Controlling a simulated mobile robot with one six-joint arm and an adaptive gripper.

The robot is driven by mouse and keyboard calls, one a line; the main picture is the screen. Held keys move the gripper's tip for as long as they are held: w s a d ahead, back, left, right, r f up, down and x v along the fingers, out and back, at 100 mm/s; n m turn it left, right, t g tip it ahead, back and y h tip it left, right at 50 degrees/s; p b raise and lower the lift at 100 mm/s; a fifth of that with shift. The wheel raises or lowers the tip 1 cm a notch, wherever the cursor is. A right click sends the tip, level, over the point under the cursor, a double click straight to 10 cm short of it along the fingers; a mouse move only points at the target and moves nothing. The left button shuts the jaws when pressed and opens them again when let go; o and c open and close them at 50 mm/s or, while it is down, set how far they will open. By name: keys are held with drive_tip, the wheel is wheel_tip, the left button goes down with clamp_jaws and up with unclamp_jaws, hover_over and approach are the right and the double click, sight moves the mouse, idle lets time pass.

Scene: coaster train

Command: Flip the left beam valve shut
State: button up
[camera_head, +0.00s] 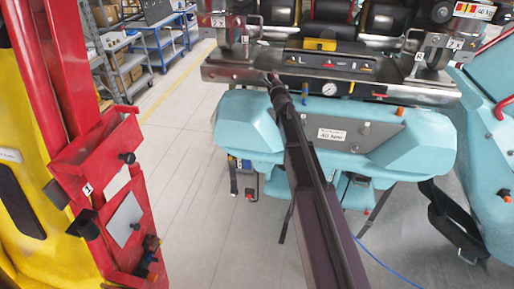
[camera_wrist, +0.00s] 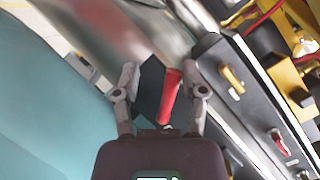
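A red lever handle (camera_wrist: 170,95), which looks like the left beam valve, sits on a dark mount in the wrist view. A small bit of red also shows in the head view (camera_head: 268,76), at the left end of the dark panel. My gripper (camera_wrist: 162,85) is open, with one finger on each side of the red handle and visible gaps between. In the head view my gripper (camera_head: 275,82) is at the front of the metal beam, left of the gauge, and hides most of the valve.
The dark panel (camera_wrist: 245,110) beside my gripper carries a yellow lever (camera_wrist: 232,80) and another red lever (camera_wrist: 280,140). A round gauge (camera_head: 330,89) sits right of my gripper. The teal body (camera_head: 250,125) lies below the beam. A red and yellow structure (camera_head: 95,150) stands left; floor between is clear.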

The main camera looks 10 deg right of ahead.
drive_tip(key=shift+w+a+f+n+g+p, duration=0.1)
drive_tip(key=shift+a+f+n+g+p, duration=0.15)
drive_tip(key=shift+n, duration=0.45)
drive_tip(key=shift+a+f+n+g+p, duration=0.1)
drive_tip(key=shift+f+n+g+p, duration=0.2)
drive_tip(key=shift+n, duration=0.4)
drive_tip(key=s+d, duration=0.1)
drive_tip(key=s, duration=1.3)
drive_tip(key=s+a+f+n+g+y+b, duration=0.3)
drive_tip(key=s+a+f+n+b, duration=0.1)
drive_tip(key=f+n, duration=0.3)
drive_tip(key=s+a+f+n+g+y+b, duration=0.2)
drive_tip(key=s+a+f+n+g+b, duration=0.2)
drive_tip(key=f+n, duration=0.3)
drive_tip(key=shift+s+a+f+y+b, duration=0.45)
drive_tip(key=shift+s+f, duration=0.45)
drive_tip(key=shift+f, duration=0.25)
